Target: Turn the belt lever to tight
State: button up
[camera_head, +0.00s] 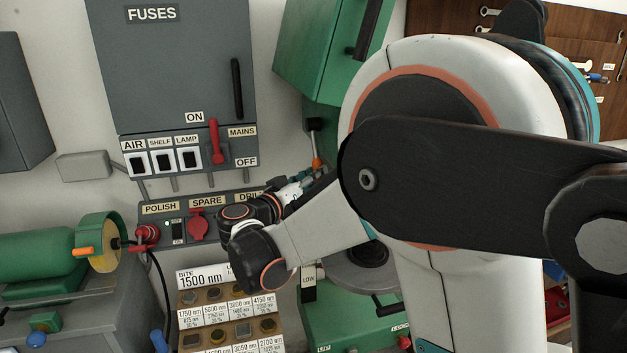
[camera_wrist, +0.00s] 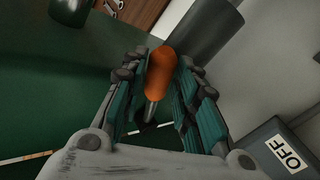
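An orange-handled lever (camera_wrist: 160,75) with a thin metal shaft shows in the wrist view, in line with the space between my fingers. I take it for the belt lever; no tight marking is readable. My gripper (camera_wrist: 156,82) is open, with teal-padded fingers on either side of the handle. The right finger looks close to the handle; I cannot tell whether it touches. In the head view a small orange part (camera_head: 317,163) shows beside my gripper (camera_head: 312,174), below the green machine housing (camera_head: 325,50). My arm hides much of the machine.
A grey fuse cabinet (camera_head: 170,60) with a red mains lever (camera_head: 215,142) is at the left. A green grinder (camera_head: 40,262) stands at the lower left. The wrist view shows a grey cylinder (camera_wrist: 205,30) close by.

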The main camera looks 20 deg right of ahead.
grip_shut()
jog(key=shift+s+r+n+g+y+p, duration=0.45)
jog(key=shift+s+r+p, duration=0.2)
jog(key=shift+p, duration=0.35)
jog(key=shift+f, duration=0.1)
jog(key=shift+o, duration=1.5)
grip_release()
jog(key=shift+s, duration=0.1)
jog(key=shift+a, duration=0.1)
jog(key=v, duration=1.2)
